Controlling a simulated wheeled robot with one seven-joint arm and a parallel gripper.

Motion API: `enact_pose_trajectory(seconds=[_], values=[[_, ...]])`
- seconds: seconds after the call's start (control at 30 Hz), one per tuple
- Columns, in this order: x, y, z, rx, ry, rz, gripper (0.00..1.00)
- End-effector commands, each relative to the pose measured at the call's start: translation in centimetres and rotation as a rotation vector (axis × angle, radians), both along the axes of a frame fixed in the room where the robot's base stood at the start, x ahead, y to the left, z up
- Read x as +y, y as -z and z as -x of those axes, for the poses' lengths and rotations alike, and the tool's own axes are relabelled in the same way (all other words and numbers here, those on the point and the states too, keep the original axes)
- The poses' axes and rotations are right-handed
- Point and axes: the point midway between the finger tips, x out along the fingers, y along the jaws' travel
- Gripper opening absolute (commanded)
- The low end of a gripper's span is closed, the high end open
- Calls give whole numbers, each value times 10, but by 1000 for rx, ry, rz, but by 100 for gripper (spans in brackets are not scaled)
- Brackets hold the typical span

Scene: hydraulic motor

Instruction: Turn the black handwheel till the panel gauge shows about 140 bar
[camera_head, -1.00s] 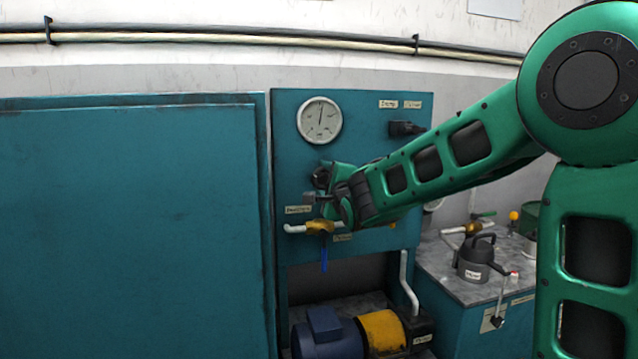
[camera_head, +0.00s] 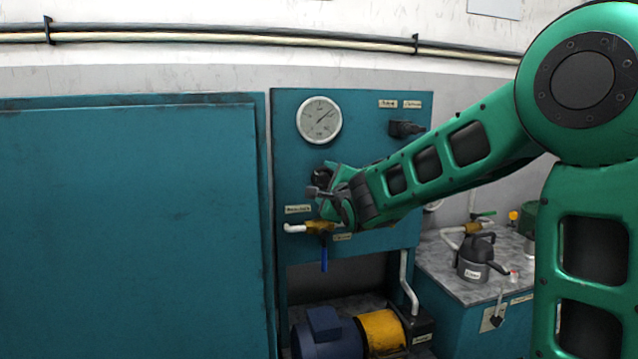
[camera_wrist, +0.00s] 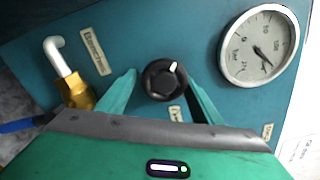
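The black handwheel (camera_wrist: 164,80) with a white mark on its rim sits on the teal panel, between my two fingers in the wrist view. In the head view the wheel (camera_head: 322,176) is partly hidden by my gripper (camera_head: 330,183). My gripper (camera_wrist: 161,84) has one green finger on each side of the wheel, close against its rim, and appears closed on it. The round white panel gauge (camera_head: 320,120) is above the wheel. Its needle points up and to the right. It also shows in the wrist view (camera_wrist: 260,45), turned sideways; its numbers are too small to read surely.
Below the wheel is a brass valve (camera_head: 320,227) with a blue lever (camera_head: 324,258) and white pipe. A black knob (camera_head: 405,129) sticks out at the panel's upper right. A blue and yellow motor (camera_head: 345,335) stands below. A grey can (camera_head: 475,262) stands on the right bench.

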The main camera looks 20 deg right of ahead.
Motion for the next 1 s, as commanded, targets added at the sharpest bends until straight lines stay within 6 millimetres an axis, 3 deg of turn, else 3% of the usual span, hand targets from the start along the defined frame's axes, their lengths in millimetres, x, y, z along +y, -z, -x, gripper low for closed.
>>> enact_pose_trajectory(seconds=[0.43,1.0], values=[[2,-5,6,-10,-4,-1,69],[2,-3,96,-6,-3,-1,69]])
